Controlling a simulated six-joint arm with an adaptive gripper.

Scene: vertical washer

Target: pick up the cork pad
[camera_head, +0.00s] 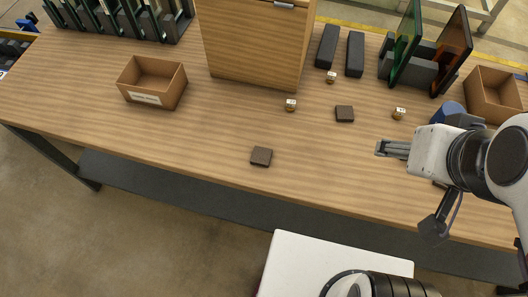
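Two small dark brown square pads lie flat on the wooden table: one pad (261,156) near the front edge in the middle, another pad (344,114) farther back and to the right. I cannot tell from their look which one is cork. A bit of a similar dark thing (440,184) shows under my arm, mostly hidden. My gripper (381,148) points left above the right part of the table, to the right of both pads and apart from them. Nothing shows held in it. Its fingers are too small to tell whether they are open.
Small labelled brownish pieces (291,104) stand around the middle. A wooden cabinet (255,45) stands at the back. Open boxes are at left (128,70) and right (480,84). Coloured panels (405,45) stand in dark racks at back right. The front left table is clear.

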